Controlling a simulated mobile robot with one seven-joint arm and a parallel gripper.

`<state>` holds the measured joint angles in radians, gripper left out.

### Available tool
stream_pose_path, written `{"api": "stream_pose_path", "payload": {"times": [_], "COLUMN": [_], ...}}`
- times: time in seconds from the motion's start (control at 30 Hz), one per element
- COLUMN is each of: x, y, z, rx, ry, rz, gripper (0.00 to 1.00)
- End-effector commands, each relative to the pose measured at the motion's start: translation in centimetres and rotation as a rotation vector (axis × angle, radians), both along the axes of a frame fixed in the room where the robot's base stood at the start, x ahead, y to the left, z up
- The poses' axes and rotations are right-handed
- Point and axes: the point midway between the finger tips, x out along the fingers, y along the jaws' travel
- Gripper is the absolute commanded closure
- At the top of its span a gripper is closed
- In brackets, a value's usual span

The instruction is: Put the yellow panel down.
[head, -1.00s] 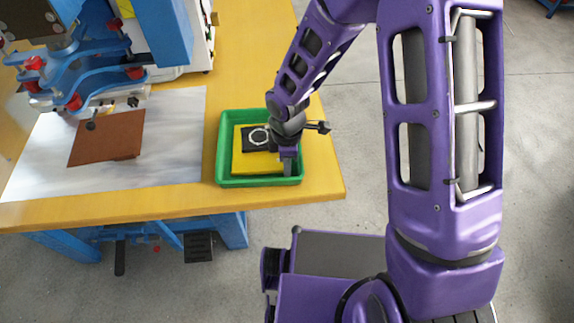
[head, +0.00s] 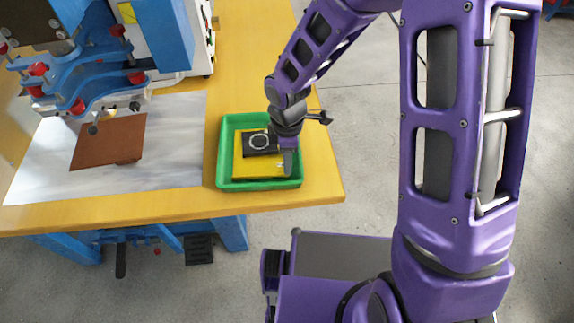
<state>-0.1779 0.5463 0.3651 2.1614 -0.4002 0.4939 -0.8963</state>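The yellow panel (head: 243,169) is inside the green tray (head: 223,157) near the right front corner of the table. It looks flat or nearly so. I cannot tell whether it rests fully on the tray floor. A black piece with a pale ring (head: 259,142) lies over its upper part. My gripper (head: 288,168) points down at the panel's right edge, inside the tray's right wall. The fingers show side-on, and my wrist hides part of the panel's right side. I cannot see whether the fingers are closed on the panel or apart.
A brown sheet (head: 108,142) lies on a large white sheet (head: 170,150) left of the tray. A blue and white machine (head: 160,40) stands behind it. The yellow table (head: 322,185) ends just right of the tray, and open floor lies beyond.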

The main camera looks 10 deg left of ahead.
Motion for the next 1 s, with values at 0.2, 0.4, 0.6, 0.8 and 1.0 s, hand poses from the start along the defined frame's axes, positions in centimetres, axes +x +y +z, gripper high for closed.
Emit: {"api": "stream_pose_path", "payload": {"times": [0.2,0.4,0.6,0.8,1.0], "x": [0.1,0.0,0.0,0.0,0.0], "y": [0.0,0.0,0.0,0.0,0.0], "z": [4.9,7.0,7.4,7.4,7.4], "rx": [0.001,0.000,0.000,0.000,0.000], "ry": [-0.003,-0.002,0.001,0.001,0.000], "rz": [-0.002,-0.001,0.000,0.000,-0.001], "gripper": [0.66,0.66,0.66,0.66,0.66]}}
